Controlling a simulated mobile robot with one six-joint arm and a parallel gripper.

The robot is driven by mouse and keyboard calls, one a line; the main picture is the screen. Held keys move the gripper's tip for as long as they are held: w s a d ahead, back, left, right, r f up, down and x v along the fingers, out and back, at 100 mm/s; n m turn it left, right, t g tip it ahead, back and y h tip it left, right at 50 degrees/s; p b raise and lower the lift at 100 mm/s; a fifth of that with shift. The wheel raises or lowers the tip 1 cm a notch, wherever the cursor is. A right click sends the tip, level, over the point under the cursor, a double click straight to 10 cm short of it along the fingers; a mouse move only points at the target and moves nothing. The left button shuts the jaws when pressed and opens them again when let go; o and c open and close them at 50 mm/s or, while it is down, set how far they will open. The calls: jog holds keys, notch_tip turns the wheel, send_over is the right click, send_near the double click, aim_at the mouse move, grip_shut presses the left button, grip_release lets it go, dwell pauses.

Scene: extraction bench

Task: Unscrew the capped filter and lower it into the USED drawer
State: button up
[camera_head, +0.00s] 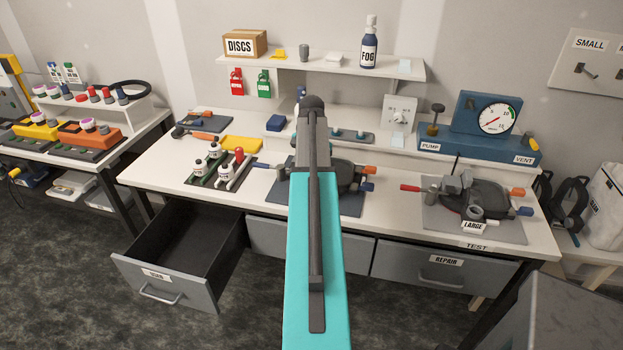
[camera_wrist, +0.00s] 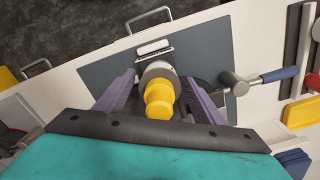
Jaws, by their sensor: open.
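In the wrist view a yellow-capped filter (camera_wrist: 158,98) stands between the two purple fingers of my gripper (camera_wrist: 159,80). A pale grey round part (camera_wrist: 157,71) shows at its far end. My gripper is open, with one finger on each side of the filter; I cannot tell whether either finger touches it. In the head view my teal arm hides the filter and gripper. The drawer at the lower left (camera_head: 160,285) is pulled open and its visible inside is empty. Its label is too small to read surely.
A dark mat (camera_head: 345,200) lies under the middle station, with blue and orange handles beside it. A rack of small bottles (camera_head: 220,172) stands to its left. The LARGE station (camera_head: 470,205) is at right. The REPAIR drawer (camera_head: 440,268) is shut. A shelf (camera_head: 330,68) overhangs the back.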

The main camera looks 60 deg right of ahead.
jog(key=shift+m+p, duration=0.3)
jog(key=shift+m, duration=1.5)
jog(key=c, duration=1.2)
jog(key=shift+n+p, duration=0.6)
jog(key=shift+n, duration=2.7)
jog(key=n+p, duration=0.1)
jog(key=n, duration=0.6)
jog(key=shift+r, duration=0.1)
jog(key=n, duration=0.7)
jog(key=shift+p, duration=0.4)
jog(key=shift+s+n+p, duration=0.1)
jog(key=shift+n+p, duration=0.2)
jog(key=shift+n, duration=3.2)
